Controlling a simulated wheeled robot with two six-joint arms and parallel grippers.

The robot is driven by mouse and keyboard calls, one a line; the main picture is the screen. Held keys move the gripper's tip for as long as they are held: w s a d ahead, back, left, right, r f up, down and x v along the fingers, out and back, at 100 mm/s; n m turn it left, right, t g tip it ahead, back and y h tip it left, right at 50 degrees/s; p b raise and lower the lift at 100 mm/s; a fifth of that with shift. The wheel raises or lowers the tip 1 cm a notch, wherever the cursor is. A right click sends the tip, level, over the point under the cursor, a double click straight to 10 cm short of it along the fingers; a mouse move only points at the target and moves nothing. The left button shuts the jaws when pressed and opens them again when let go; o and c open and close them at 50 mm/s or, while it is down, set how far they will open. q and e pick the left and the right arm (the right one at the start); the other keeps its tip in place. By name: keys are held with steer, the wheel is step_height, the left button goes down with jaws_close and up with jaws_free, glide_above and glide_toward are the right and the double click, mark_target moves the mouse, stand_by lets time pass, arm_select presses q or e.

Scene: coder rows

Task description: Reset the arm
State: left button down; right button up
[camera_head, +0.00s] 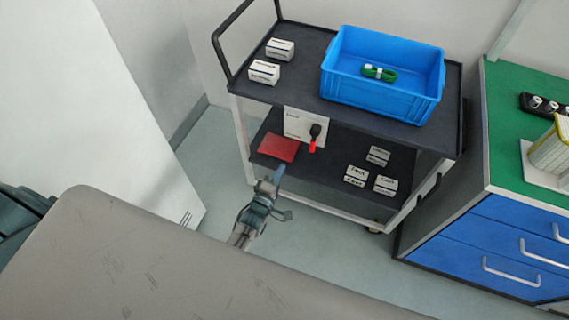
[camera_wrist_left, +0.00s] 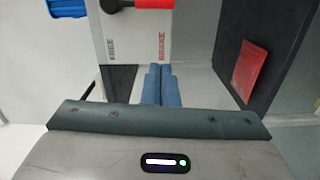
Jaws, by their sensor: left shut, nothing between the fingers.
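My left gripper (camera_head: 278,172) is in front of the near left side of a dark two-shelf cart (camera_head: 290,85). Its blue fingers are together with nothing between them; they also show in the left wrist view (camera_wrist_left: 161,85). A white panel (camera_wrist_left: 140,42) with a red and black handle (camera_wrist_left: 150,4) is ahead of the fingers there, and the handle (camera_head: 313,140) hangs below the top shelf in the head view. The fingers appear apart from the panel. My right gripper is not in view.
A red flat item (camera_head: 278,147) and several boxes (camera_head: 385,185) lie on the lower shelf. A green-topped blue cabinet (camera_head: 500,235) is at right.

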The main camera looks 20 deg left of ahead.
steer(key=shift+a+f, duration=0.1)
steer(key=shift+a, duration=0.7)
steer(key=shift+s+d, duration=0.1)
